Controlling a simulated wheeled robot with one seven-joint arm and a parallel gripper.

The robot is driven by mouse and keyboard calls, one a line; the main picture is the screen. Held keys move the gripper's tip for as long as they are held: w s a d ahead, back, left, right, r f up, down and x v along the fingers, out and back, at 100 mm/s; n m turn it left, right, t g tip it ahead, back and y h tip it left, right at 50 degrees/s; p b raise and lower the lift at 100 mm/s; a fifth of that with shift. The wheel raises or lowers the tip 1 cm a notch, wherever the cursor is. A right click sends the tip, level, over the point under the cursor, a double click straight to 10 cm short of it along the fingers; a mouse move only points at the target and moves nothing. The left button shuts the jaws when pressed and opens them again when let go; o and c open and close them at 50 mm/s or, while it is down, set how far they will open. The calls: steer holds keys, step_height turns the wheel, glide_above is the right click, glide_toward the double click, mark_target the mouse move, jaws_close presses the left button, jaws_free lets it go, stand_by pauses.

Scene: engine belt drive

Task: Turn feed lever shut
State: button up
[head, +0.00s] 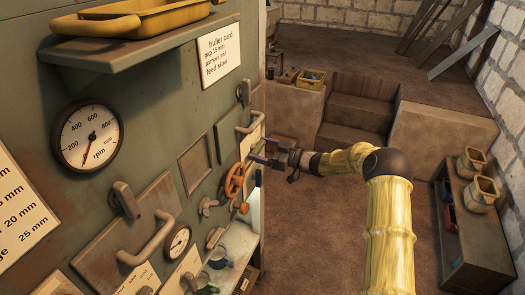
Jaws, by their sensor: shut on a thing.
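My gripper (262,159) reaches from the right to the right part of the grey-green machine panel (150,120), just right of an orange handwheel (235,181). Its fingers are shut on a small part at the panel, which appears to be the feed lever; the fingers and the dim light hide its shape and angle. No readable label marks it. A grey lever (126,202) sits apart on the left of the panel, and another grey lever (244,92) sits higher on the right.
An rpm gauge (90,136), a bent grey handle (150,238) and a small gauge (177,242) are on the panel. A shelf (145,42) bears a yellow tray (130,20). A low cabinet (478,235) stands right; the floor between is clear.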

steer(key=shift+f+n+b, duration=0.15)
steer(key=shift+n+b, duration=0.15)
steer(key=shift+b, duration=0.35)
steer(key=n+b, duration=1.7)
steer(key=b, duration=0.8)
steer(key=o, duration=0.9)
steer(key=b+v, duration=0.2)
steer(key=v, duration=1.5)
steer(key=shift+d, duration=0.25)
